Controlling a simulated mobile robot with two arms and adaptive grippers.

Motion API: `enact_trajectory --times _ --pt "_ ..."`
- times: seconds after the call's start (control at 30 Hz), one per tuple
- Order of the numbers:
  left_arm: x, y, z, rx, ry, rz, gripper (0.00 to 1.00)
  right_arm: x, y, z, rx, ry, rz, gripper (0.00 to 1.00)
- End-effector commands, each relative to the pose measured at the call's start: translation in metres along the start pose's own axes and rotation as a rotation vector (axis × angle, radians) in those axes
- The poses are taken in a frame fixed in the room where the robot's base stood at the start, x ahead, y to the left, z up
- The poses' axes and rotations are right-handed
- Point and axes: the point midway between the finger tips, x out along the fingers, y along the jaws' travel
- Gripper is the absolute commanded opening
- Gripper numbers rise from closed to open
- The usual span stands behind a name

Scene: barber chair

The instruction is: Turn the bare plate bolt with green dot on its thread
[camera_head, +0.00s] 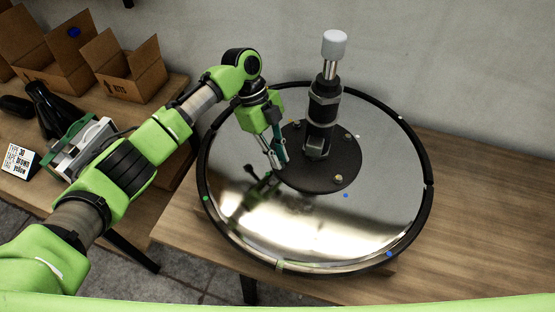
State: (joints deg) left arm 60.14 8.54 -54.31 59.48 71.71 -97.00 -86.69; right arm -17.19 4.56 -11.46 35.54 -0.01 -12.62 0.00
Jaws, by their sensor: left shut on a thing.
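The dark round plate (325,172) lies at the middle of the large shiny disc-shaped chair base (350,235). A thick black column (323,110) with a pale cap stands upright from the plate. Plate bolts show at the plate's front (339,178) and at its right edge (357,136). My left gripper (277,164) points down at the plate's left edge. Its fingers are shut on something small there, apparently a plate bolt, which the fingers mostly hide. I cannot make out a green dot on its thread. My right gripper is not in view.
The base rests on a wooden table (480,200), clear at the right. A green dot (206,198) and a blue dot (389,254) mark the base's rim. Open cardboard boxes (125,65), a black bottle (45,108) and a small sign (20,160) stand on the left table.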

Motion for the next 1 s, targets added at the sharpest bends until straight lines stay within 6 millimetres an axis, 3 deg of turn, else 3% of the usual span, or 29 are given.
enact_trajectory --times 0.73,0.8,0.83,1.0 --pt "-0.0008 -0.0017 -0.0004 0.089 -0.001 0.034 0.0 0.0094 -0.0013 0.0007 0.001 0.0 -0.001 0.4" --pt "-0.0007 -0.0017 -0.0004 0.088 -0.002 0.034 0.26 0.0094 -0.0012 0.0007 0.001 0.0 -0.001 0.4" --pt "-0.0007 -0.0016 -0.0003 0.088 -0.002 0.034 0.3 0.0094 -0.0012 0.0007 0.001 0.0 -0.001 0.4" --pt "-0.0004 -0.0014 -0.0002 0.088 -0.001 0.035 0.3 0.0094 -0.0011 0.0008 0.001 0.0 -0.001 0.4"
